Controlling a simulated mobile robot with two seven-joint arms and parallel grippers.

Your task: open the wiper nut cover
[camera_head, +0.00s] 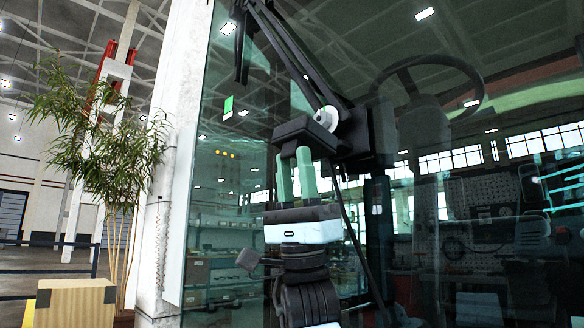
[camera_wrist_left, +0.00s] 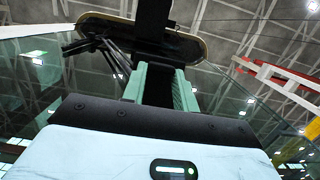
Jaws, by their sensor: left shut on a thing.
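The wiper nut cover (camera_head: 305,132) is a dark cap at the base of the black wiper arm (camera_head: 285,50) on the glass. A pale round part (camera_head: 327,117) shows beside its upper right edge. My left gripper (camera_head: 304,150), with green fingers, reaches up from below to the cover's underside. It is shut on the cover; the fingertips are partly hidden there. In the left wrist view, the green fingers (camera_wrist_left: 164,70) stand on either side of a dark piece, which rises above them. How far the cover is tilted I cannot tell. My right gripper is not in view.
The large cab windscreen (camera_head: 225,165) fills the area behind the gripper. A dark housing (camera_head: 372,130) sits right of the cover, and a steering wheel (camera_head: 440,62) shows through the glass. A plant (camera_head: 100,140) and a cardboard box (camera_head: 76,302) stand at left.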

